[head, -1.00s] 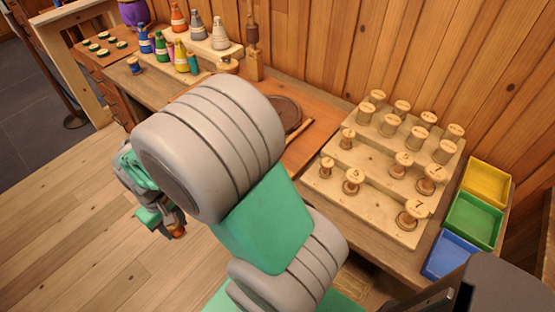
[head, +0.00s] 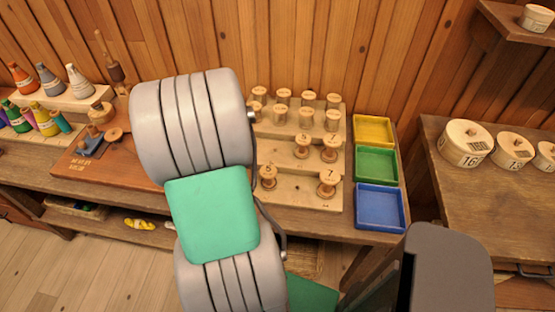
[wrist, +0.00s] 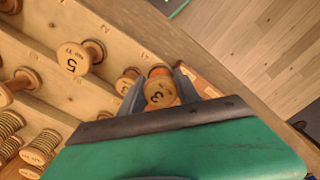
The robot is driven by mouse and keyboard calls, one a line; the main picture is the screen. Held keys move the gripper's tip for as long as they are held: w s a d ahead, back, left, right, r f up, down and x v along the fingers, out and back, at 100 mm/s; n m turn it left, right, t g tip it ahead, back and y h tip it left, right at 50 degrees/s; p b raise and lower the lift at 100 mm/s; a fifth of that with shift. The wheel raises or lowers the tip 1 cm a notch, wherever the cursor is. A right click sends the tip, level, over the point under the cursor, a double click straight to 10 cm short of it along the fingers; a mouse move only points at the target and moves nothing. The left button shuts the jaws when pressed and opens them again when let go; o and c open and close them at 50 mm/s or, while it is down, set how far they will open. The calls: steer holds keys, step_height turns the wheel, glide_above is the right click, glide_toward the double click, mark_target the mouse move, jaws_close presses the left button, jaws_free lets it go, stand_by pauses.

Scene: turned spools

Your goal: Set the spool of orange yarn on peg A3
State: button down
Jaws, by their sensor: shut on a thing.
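My gripper (wrist: 158,84) is shut on a wooden spool (wrist: 159,92) in the wrist view. The spool's pale end looks numbered 3, and a little orange shows around it. The stepped wooden peg rack (wrist: 150,38) lies just beyond the gripper, with faint labels too small to read surely. In the head view the rack (head: 300,190) stands right of my arm, which hides my gripper and the rack's left edge. A spool marked 5 (wrist: 75,60) sits on the rack up and left of the held spool. Whether the held spool touches the rack I cannot tell.
Several spools fill the upper rack rows; one marked 7 (head: 327,184) is at the front right. Smaller spool ends (wrist: 127,80) show close beside my gripper. Yellow (head: 373,130), green (head: 376,165) and blue (head: 380,207) trays stand right of the rack. A wooden wall is behind.

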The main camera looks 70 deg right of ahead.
steer(key=s+d+r+m, duration=0.1)
steer(key=s+d, duration=0.1)
steer(key=s, duration=0.2)
steer(key=s+d+r, duration=0.1)
steer(key=s+d, duration=0.2)
steer(key=s, duration=0.1)
steer(key=s+d+m+p, duration=0.1)
steer(key=s+d, duration=0.2)
steer(key=s, duration=0.2)
steer(key=shift+d+r+m, duration=0.25)
steer(key=shift+r+m, duration=0.05)
steer(key=shift+r, duration=0.1)
steer(key=shift+m, duration=0.6)
steer(key=shift+s+d+f+b, duration=0.4)
steer(key=shift+s+f+b, duration=0.3)
steer(key=shift+s+f, duration=0.6)
steer(key=shift+s+d+f+b, duration=0.35)
steer(key=shift+s+f+b, duration=0.4)
steer(key=shift+s+f, duration=0.55)
steer(key=shift+s+d+f+b, duration=0.4)
steer(key=shift+s+f+b, duration=0.3)
steer(key=shift+s+f, duration=0.55)
